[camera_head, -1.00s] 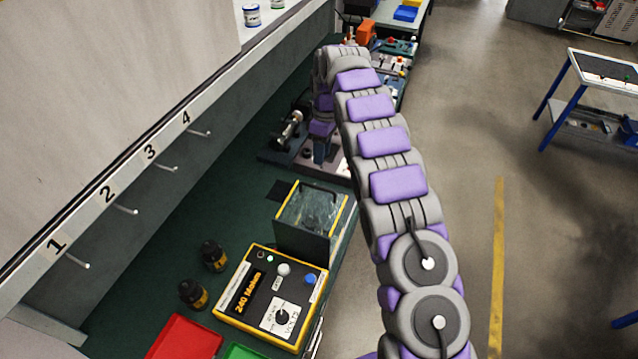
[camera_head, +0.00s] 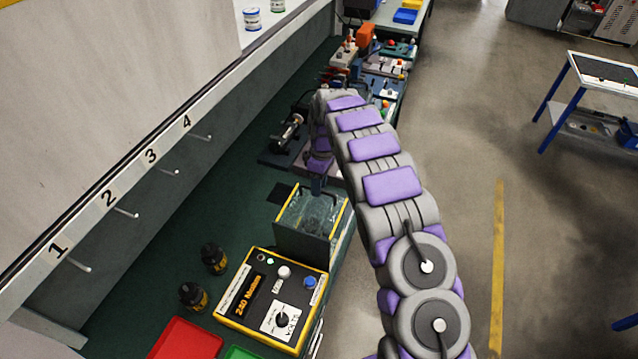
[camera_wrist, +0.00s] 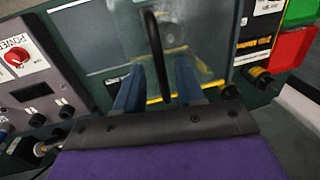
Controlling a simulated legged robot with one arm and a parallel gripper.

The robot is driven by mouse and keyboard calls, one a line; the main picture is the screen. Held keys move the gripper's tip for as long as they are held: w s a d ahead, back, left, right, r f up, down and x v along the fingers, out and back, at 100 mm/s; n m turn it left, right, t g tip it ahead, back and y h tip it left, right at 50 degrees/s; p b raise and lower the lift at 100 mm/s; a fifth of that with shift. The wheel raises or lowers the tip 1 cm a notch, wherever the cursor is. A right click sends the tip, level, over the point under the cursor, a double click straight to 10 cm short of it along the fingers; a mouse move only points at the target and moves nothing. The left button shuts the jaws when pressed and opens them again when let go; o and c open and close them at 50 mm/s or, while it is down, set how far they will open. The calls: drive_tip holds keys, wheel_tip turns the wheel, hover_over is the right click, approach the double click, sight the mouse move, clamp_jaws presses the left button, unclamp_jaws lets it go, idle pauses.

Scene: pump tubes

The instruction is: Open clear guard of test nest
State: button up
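The test nest is a dark box with yellow edges and a clear guard (camera_head: 300,208), right of the bench's middle in the head view. The guard looks closed. In the wrist view the clear guard (camera_wrist: 205,30) fills the upper middle. My gripper (camera_head: 317,188) points down over the far side of the nest. In the wrist view its two blue-grey fingers (camera_wrist: 158,85) stand apart. A black curved bar (camera_wrist: 155,50) shows between them; I cannot tell whether it is the guard's handle or touches a finger.
A yellow-edged control box (camera_head: 270,300) stands in front of the nest, with two dark bottles (camera_head: 213,257) to its left. A red tray (camera_head: 185,340) lies at the front. A grey power panel (camera_wrist: 35,75) is left in the wrist view. Several fixtures stand farther back.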

clamp_jaws()
idle(0.6)
